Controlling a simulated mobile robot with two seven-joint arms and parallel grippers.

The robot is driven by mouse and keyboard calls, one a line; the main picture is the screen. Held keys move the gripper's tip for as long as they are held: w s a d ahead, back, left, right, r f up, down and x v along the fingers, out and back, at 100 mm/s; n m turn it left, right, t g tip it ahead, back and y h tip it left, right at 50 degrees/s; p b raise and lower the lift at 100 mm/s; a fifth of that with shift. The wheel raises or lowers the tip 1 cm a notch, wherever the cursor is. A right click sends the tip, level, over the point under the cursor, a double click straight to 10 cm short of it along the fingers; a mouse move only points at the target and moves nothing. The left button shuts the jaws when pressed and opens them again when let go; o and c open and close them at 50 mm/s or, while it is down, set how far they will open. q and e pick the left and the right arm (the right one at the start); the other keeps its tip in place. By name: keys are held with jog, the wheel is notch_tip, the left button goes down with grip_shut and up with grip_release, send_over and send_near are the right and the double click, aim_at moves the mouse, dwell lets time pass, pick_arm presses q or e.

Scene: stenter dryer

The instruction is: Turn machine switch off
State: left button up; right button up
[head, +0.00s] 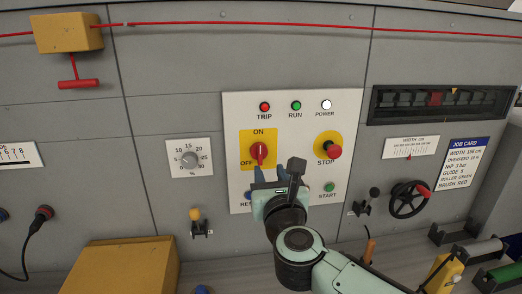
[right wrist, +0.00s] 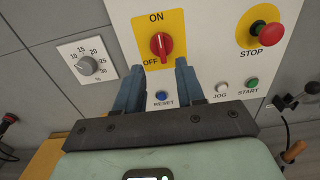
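The machine switch is a red rotary knob (head: 258,152) on a yellow plate, with ON above it and OFF at its lower left. Its grip stands about upright, toward ON. The knob (right wrist: 161,44) also shows in the right wrist view, ahead of the fingertips. My right gripper (head: 268,174) is just below the switch in the head view. In the right wrist view its two blue fingers (right wrist: 160,75) are spread apart with nothing between them, their tips by the plate's lower edge and short of the knob. My left gripper is not in view.
A red STOP button (head: 333,151) on yellow sits right of the switch. TRIP (head: 265,106), RUN and POWER lamps are above. The blue RESET (right wrist: 161,97), JOG and START (right wrist: 252,84) buttons lie below. A grey dial (head: 189,159) is at the left and a black handwheel (head: 408,199) at the right.

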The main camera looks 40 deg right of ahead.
aim_at(261, 149)
jog(key=p+x, duration=0.2)
jog(key=x, duration=0.9)
jog(key=shift+w+f, duration=0.1)
jog(key=shift+w, duration=0.1)
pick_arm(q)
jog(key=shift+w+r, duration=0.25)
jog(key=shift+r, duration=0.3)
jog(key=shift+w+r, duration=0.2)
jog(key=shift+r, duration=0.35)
pick_arm(e)
grip_shut()
